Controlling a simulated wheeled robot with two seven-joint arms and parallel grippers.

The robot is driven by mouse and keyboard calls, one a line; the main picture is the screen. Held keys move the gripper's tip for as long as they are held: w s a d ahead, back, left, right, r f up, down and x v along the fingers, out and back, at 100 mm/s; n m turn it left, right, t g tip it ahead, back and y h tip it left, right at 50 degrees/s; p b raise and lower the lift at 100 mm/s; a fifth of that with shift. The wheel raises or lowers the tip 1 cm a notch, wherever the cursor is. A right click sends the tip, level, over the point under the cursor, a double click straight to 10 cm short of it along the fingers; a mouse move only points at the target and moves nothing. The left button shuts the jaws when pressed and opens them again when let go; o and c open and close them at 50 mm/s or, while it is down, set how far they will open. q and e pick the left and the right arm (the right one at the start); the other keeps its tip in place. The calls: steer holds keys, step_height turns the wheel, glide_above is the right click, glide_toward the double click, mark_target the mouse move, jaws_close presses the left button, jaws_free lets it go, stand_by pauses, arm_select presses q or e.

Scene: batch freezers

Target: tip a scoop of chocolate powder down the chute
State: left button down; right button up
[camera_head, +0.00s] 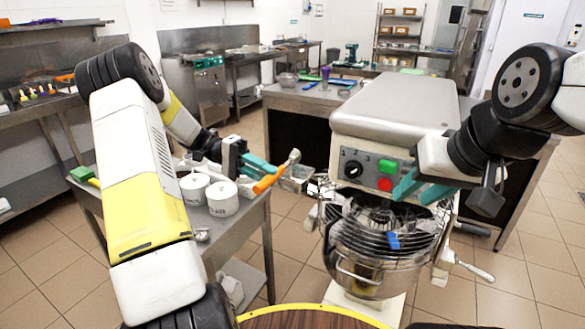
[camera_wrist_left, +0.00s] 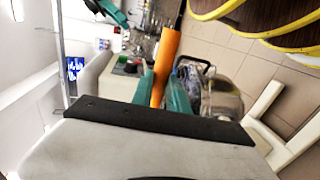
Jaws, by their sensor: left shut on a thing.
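My left gripper (camera_head: 262,174) is shut on the orange handle of a scoop (camera_head: 270,182), above the right edge of a steel side table. The scoop's small metal head (camera_head: 294,156) points up and to the right; I cannot tell whether it holds powder. In the left wrist view the orange handle (camera_wrist_left: 166,62) stands between the teal fingers. The mixer (camera_head: 395,115) stands to the right of the scoop, with a wire guard (camera_head: 380,228) over its steel bowl (camera_head: 360,278). I cannot clearly make out a chute. My right gripper (camera_head: 422,190) is open and empty before the mixer's front panel.
Green (camera_head: 388,165) and red (camera_head: 385,184) buttons sit on the mixer's front. A steel bench (camera_head: 300,98) stands behind. Tiled floor shows between side table and mixer.

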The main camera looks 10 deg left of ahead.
arm_select(q)
steer(key=r+t+y, duration=0.1)
steer(key=y, duration=0.2)
steer(key=d+r+t+y, duration=0.1)
steer(key=y, duration=0.2)
steer(key=d+y, duration=0.1)
steer(key=y, duration=0.1)
steer(key=shift+s+r+t+y, duration=0.25)
steer(key=shift+r+t+y, duration=0.15)
steer(key=shift+s+d+r+n+t+y, duration=0.2)
steer(key=shift+r+y, duration=0.25)
steer(key=shift+y, duration=0.6)
steer(key=shift+w+d+r+n+t+y, duration=0.15)
steer(key=shift+d+r+t+y, duration=0.25)
steer(key=shift+y, duration=0.7)
steer(key=shift+s+d+r+n+t+y, duration=0.1)
steer(key=shift+s+r+n+t+y, duration=0.1)
steer(key=shift+r+y, duration=0.6)
steer(key=shift+f+y, duration=0.25)
steer(key=shift+f, duration=0.05)
